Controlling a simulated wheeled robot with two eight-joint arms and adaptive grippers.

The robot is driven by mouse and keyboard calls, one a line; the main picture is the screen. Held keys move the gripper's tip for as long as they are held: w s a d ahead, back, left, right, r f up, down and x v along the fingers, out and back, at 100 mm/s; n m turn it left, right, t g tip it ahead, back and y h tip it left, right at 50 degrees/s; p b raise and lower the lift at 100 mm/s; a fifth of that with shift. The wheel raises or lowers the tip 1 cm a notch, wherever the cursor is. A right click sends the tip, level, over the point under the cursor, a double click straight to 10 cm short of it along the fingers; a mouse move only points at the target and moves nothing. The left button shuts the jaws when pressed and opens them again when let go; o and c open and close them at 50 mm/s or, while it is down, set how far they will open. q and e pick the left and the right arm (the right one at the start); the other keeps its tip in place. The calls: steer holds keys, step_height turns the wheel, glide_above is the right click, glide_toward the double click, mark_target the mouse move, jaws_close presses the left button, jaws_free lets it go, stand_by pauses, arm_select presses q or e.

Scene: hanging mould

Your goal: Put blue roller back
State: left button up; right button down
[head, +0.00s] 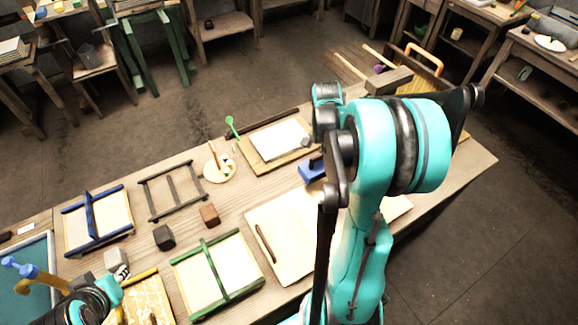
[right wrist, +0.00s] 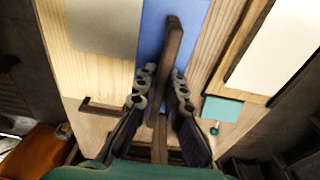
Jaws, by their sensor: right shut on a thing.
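A blue object (head: 312,168), which I take for the blue roller, shows beside my right arm in the head view, partly hidden by it. In the right wrist view its blue part (right wrist: 157,28) lies beneath a long brown handle (right wrist: 172,50). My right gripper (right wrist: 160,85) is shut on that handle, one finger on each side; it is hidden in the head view. I cannot tell whether the blue part touches the table. My left gripper (head: 112,285) is at the bottom left, its fingers too unclear to judge. A blue-and-yellow tool (head: 28,270) shows beside it.
The long wooden table (head: 470,165) carries a blue frame (head: 90,228), a green frame (head: 207,245), a dark frame (head: 150,205) and small blocks (head: 209,215). A board with a white sheet (head: 278,138) lies behind the blue object. An orange-handled item (head: 428,55) stands at the far end.

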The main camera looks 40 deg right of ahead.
steer(key=w+a+f+b, duration=0.1)
steer(key=w+f, duration=0.2)
steer(key=w+a+f+b, duration=0.2)
steer(key=w+f, duration=0.1)
steer(key=f, duration=0.1)
steer(key=w+a+f+b, duration=0.1)
steer(key=w+f, duration=0.2)
steer(key=shift+a+f+b, duration=0.25)
steer(key=shift+a+b, duration=0.05)
steer(key=shift+a, duration=0.1)
steer(key=shift+r, duration=0.1)
steer(key=shift+s+a+f+b, duration=0.1)
steer(key=shift+s+f+b, duration=0.05)
steer(key=shift+f+b, duration=0.45)
steer(key=c, duration=1.6)
jaws_free()
